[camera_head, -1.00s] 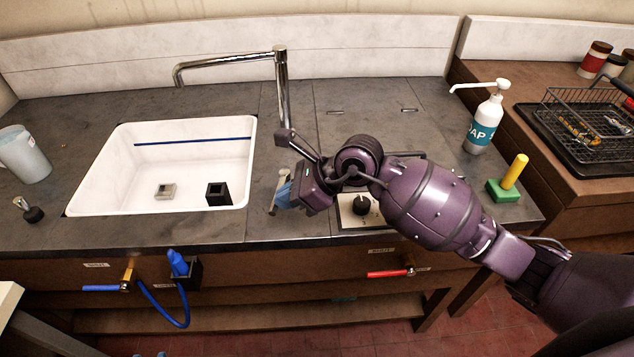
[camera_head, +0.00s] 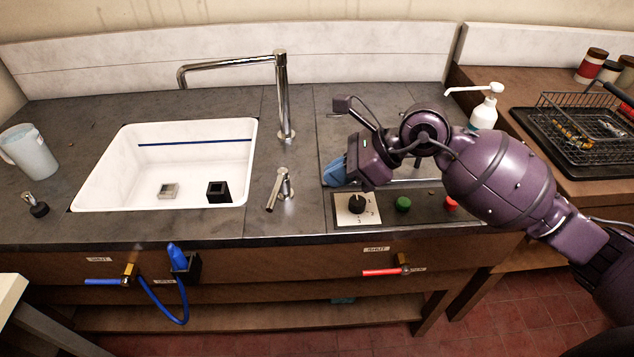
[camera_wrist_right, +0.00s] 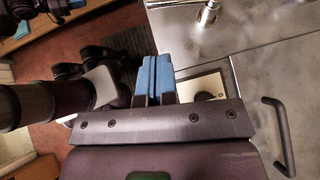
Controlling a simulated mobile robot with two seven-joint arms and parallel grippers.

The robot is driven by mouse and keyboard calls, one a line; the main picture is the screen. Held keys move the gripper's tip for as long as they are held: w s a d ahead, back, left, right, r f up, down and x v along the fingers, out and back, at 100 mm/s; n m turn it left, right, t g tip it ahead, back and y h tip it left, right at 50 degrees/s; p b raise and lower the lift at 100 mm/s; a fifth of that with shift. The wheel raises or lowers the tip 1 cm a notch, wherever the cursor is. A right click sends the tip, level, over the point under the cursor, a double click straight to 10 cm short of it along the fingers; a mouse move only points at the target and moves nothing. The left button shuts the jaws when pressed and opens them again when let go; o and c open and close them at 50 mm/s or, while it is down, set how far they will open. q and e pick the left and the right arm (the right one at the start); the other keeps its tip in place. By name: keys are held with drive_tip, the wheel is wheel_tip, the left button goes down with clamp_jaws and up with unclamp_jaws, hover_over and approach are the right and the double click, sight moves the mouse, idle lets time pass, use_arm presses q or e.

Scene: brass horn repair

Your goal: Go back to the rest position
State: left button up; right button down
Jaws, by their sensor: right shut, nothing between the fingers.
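My right gripper (camera_head: 334,171) is in the head view, above the counter just right of the small chrome tap lever (camera_head: 281,188). Its blue fingertips point left and down. In the right wrist view its two blue fingers (camera_wrist_right: 154,78) lie side by side, shut with nothing between them. The gripper is apart from the tap lever and just behind the black dial (camera_head: 357,204) on its white plate. My left gripper is not in view.
A white sink (camera_head: 110,185) holds a grey block and a black block. A tall faucet (camera_head: 283,95) stands behind. A soap bottle (camera_head: 483,113) is partly hidden behind my right arm. A jug (camera_head: 28,152) stands at left, a wire rack (camera_head: 580,105) at right.

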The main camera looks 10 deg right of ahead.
drive_tip(key=shift+v, duration=0.8)
drive_tip(key=s+a+m+y, duration=0.3)
drive_tip(key=m+y, duration=0.1)
drive_tip(key=y, duration=0.1)
drive_tip(key=s+d+f+m+t+h, duration=0.1)
drive_tip(key=d+f+m+t+h, duration=0.45)
drive_tip(key=m, duration=1.05)
drive_tip(key=s+d+f+m+t+h, duration=0.15)
drive_tip(key=d+f+m+t, duration=0.45)
drive_tip(key=m+t, duration=0.7)
drive_tip(key=s+d+f+m+g+h, duration=0.3)
drive_tip(key=s+f+m+g+h, duration=0.1)
drive_tip(key=f+m, duration=0.4)
drive_tip(key=s+d+f+m+g+h, duration=0.2)
drive_tip(key=s+f+m+g+h, duration=0.1)
drive_tip(key=s+f+m+g, duration=0.3)
wheel_tip(320, 180, down, 3)
drive_tip(key=s+m, duration=0.2)
drive_tip(key=shift+s+d+f+m+h, duration=0.2)
drive_tip(key=shift+d+m+h, duration=0.1)
drive_tip(key=shift+d+h, duration=0.1)
drive_tip(key=shift+r, duration=0.1)
